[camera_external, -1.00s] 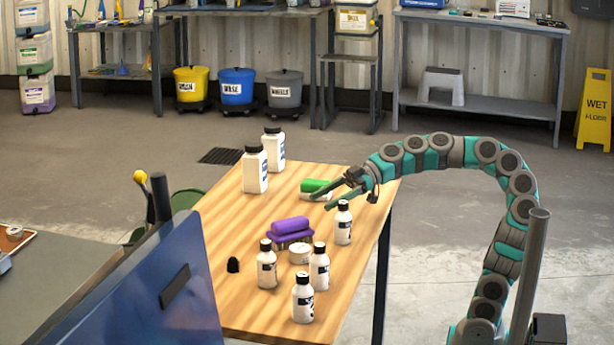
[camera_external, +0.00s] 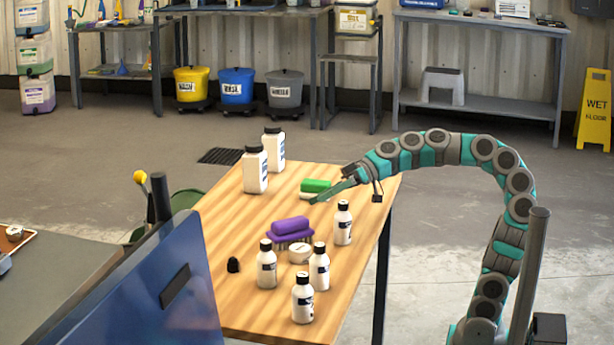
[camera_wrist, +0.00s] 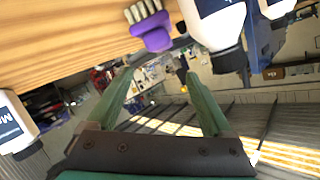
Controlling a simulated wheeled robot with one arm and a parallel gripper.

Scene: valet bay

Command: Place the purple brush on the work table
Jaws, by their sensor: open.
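The purple brush (camera_external: 290,226) rests on the wooden work table (camera_external: 235,215) with its bristles down, among small bottles. In the wrist view the purple brush (camera_wrist: 152,32) shows near the top, with pale bristles, and the picture is strongly tilted. My gripper (camera_external: 318,199) is over the far right part of the table, beyond and to the right of the purple brush and apart from it. Its green fingers are spread with nothing between them in the wrist view (camera_wrist: 160,75). In the external view one finger mostly hides the other.
A green brush (camera_external: 316,186) lies by my fingers. Small white bottles (camera_external: 343,223) (camera_external: 266,264) (camera_external: 319,267) (camera_external: 303,298) and a round white tin (camera_external: 299,253) stand near the purple brush. Two larger bottles (camera_external: 255,170) (camera_external: 273,150) stand at the far edge. A blue panel (camera_external: 150,290) blocks the lower left.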

